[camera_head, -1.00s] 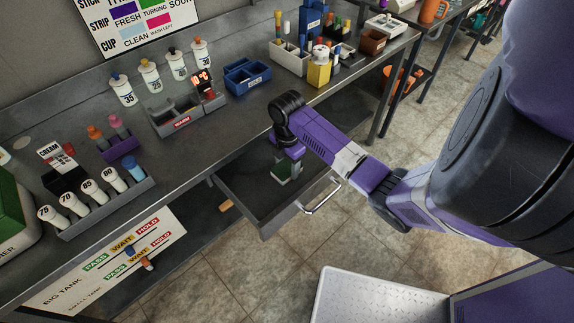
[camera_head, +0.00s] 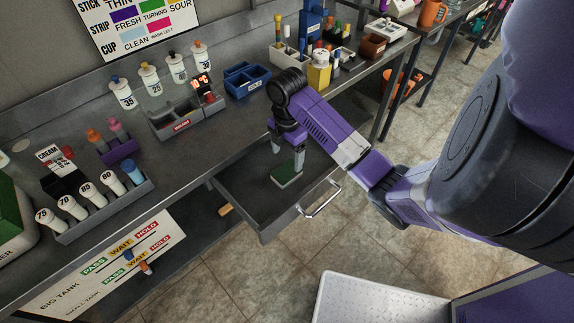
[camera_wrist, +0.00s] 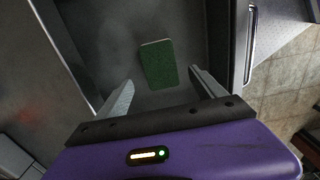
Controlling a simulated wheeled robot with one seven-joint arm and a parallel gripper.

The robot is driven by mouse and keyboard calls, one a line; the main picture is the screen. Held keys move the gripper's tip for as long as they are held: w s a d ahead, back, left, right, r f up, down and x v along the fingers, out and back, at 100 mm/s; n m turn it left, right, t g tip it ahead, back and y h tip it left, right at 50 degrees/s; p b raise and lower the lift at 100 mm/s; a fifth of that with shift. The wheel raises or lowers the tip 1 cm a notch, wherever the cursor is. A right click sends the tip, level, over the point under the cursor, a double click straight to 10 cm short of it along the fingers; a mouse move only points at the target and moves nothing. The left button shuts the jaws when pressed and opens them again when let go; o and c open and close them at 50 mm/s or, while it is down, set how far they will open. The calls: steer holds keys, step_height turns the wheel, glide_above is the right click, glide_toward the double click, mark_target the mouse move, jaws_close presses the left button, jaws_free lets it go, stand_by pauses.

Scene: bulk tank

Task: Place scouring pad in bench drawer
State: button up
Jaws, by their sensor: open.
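The green scouring pad (camera_head: 285,176) lies flat on the floor of the open bench drawer (camera_head: 240,205). It also shows in the wrist view (camera_wrist: 158,64), lying beyond my fingertips with nothing touching it. My gripper (camera_head: 287,155) is above the drawer, over the pad; in the wrist view its two fingers (camera_wrist: 162,84) are spread wide apart and nothing is between them. The drawer is pulled out from under the bench, with its metal handle (camera_head: 319,200) at the front.
The bench top (camera_head: 200,150) holds bottles, a grey tray (camera_head: 186,122), a blue bin (camera_head: 246,80) and a rack of numbered bottles (camera_head: 105,208). A white platform (camera_head: 380,298) stands at the bottom. Tiled floor is open in front of the drawer.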

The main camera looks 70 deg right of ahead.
steer(key=shift+r+p, duration=0.45)
steer(key=shift+r, duration=1.95)
